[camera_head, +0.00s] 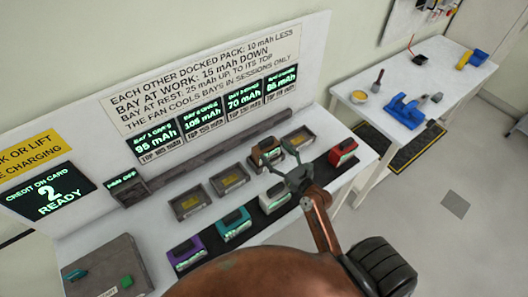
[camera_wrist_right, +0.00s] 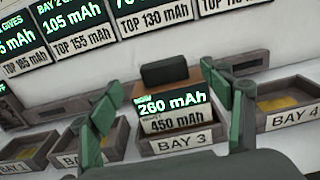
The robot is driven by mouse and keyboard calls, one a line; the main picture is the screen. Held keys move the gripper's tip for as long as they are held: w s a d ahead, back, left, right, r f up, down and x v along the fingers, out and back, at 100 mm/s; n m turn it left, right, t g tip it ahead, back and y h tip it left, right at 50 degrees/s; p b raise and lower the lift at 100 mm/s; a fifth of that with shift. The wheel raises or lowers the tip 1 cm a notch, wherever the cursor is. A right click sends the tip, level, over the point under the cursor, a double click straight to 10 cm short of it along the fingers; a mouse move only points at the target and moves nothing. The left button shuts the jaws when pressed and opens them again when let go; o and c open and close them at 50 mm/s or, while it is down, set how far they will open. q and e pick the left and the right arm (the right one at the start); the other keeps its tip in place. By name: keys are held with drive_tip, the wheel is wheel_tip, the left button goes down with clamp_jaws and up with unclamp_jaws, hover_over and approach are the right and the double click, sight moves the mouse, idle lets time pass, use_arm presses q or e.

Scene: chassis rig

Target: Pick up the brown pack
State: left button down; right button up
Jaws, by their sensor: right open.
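The brown pack (camera_head: 262,150) sits upright in Bay 3, the third tray from the left on the white bench. In the right wrist view the brown pack (camera_wrist_right: 202,76) has a dark top grip and a display reading 260 mAh above a 450 mAh label. My right gripper (camera_head: 280,157) is open at the bay. Its green fingers (camera_wrist_right: 168,82) show to the left and right of the pack in the wrist view, with gaps to it. I cannot tell how far in front of the pack they are. My left gripper is not in view.
Bay 1 (camera_head: 188,205), Bay 2 (camera_head: 229,181) and Bay 4 (camera_head: 298,138) hold no pack. Purple (camera_head: 186,253), teal (camera_head: 233,226), white (camera_head: 273,200) and red (camera_head: 343,153) packs stand on a black strip in front. A sign panel (camera_head: 200,75) rises behind.

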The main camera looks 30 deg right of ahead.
sight(268, 142)
drive_tip(key=shift+w+a+r, duration=0.1)
drive_tip(key=shift+w+r, duration=0.05)
drive_tip(key=shift+w, duration=0.8)
drive_tip(key=w, duration=0.5)
drive_tip(key=shift+w, duration=0.25)
drive_tip(key=shift+c, duration=0.4)
clamp_jaws()
